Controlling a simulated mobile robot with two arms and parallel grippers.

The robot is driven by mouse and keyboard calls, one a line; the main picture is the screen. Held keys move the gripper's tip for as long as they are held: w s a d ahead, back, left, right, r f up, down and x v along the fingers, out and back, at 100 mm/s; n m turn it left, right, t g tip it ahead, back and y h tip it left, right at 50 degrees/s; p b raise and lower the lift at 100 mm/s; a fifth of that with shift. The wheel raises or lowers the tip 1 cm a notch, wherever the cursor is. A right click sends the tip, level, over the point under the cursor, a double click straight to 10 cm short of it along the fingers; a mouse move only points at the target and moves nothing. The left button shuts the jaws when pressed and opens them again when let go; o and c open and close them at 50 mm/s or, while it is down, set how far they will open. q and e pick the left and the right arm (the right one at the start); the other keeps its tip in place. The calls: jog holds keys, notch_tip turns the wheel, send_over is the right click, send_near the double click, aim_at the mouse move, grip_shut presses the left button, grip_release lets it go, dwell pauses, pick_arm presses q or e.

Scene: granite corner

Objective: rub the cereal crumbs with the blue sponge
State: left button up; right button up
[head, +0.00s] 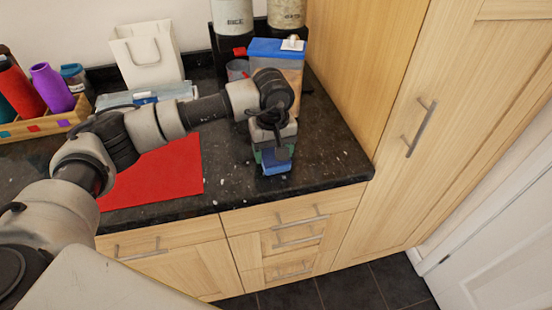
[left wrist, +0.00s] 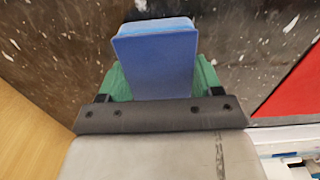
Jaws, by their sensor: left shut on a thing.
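The blue sponge (head: 277,168) is held low at the dark granite counter (head: 225,190), near its front edge. My left gripper (head: 273,156), with green fingertips, is shut on it. In the left wrist view the sponge (left wrist: 155,66) sits between the green fingers and sticks out past them. I cannot tell whether it touches the counter. Pale specks, which look like the crumbs (head: 330,155), are scattered on the counter right of the sponge. They also show around it in the left wrist view (left wrist: 290,23). Some may be stone flecks. My right gripper is not in view.
A red mat (head: 165,172) lies left of the sponge. Behind stand a blue-lidded container (head: 290,48), canisters (head: 232,15) and a white bag (head: 150,57). A wooden crate (head: 40,124) with bottles is at far left. A tall cupboard (head: 400,100) bounds the right.

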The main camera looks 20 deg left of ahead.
pick_arm(q)
jog(key=shift+w+a+b, duration=0.3)
jog(key=shift+w+a, duration=0.15)
jog(key=shift+w, duration=0.15)
jog(key=shift+w+a+f+b, duration=0.1)
jog(key=shift+w+a+b, duration=0.2)
jog(key=shift+w+b, duration=0.15)
jog(key=shift+w+a+b, duration=0.3)
jog(key=shift+w, duration=0.2)
jog(key=shift+w+a+b, duration=0.35)
jog(key=shift+w+a, duration=0.15)
jog(key=shift+w, duration=0.25)
jog(key=shift+w+a+f+b, duration=0.1)
jog(key=shift+w+a+b, duration=0.35)
jog(key=shift+w, duration=0.2)
jog(key=shift+w+a+b, duration=0.4)
jog(key=shift+w+a, duration=0.05)
jog(key=shift+w, duration=0.2)
jog(key=shift+w+a, duration=0.2)
jog(key=shift+w, duration=0.1)
